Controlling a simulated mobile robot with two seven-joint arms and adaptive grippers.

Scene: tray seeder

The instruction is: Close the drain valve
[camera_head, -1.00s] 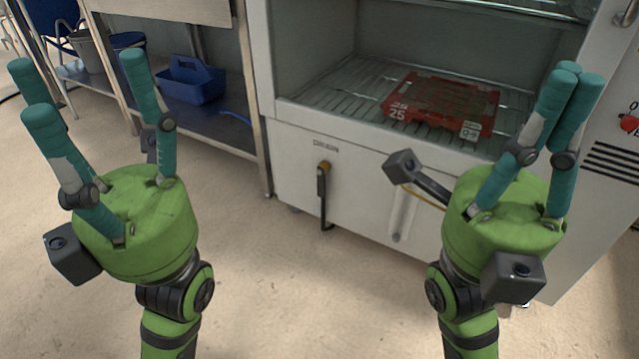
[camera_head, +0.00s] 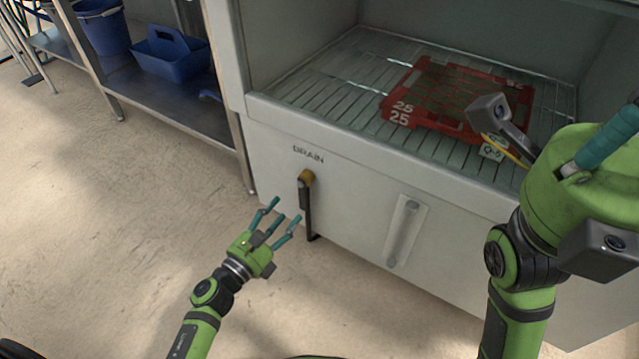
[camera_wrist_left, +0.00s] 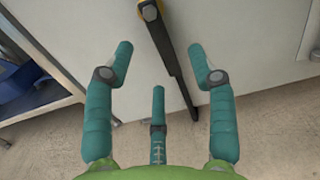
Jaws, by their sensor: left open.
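The drain valve (camera_head: 305,193) is on the front panel of the white machine, just under the word DRAIN. It has a yellow-brass body and a dark lever hanging down in front of a dark pipe. My left gripper (camera_head: 283,211) is open and empty, low and just left of the valve, its fingers pointing toward it without visible contact. In the left wrist view the valve's yellow body (camera_wrist_left: 150,10) is at the top and the dark lever (camera_wrist_left: 168,55) slants down between the spread teal fingers. My right gripper (camera_head: 612,135) is at the right edge, its fingers mostly cut off.
A red crate (camera_head: 400,116) sits on the wire rack inside the machine (camera_head: 345,165), above the valve. A sight tube (camera_head: 403,232) is on the panel to the right. A metal shelf (camera_head: 165,105) with a blue caddy (camera_head: 172,62) stands left. The floor in front is clear.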

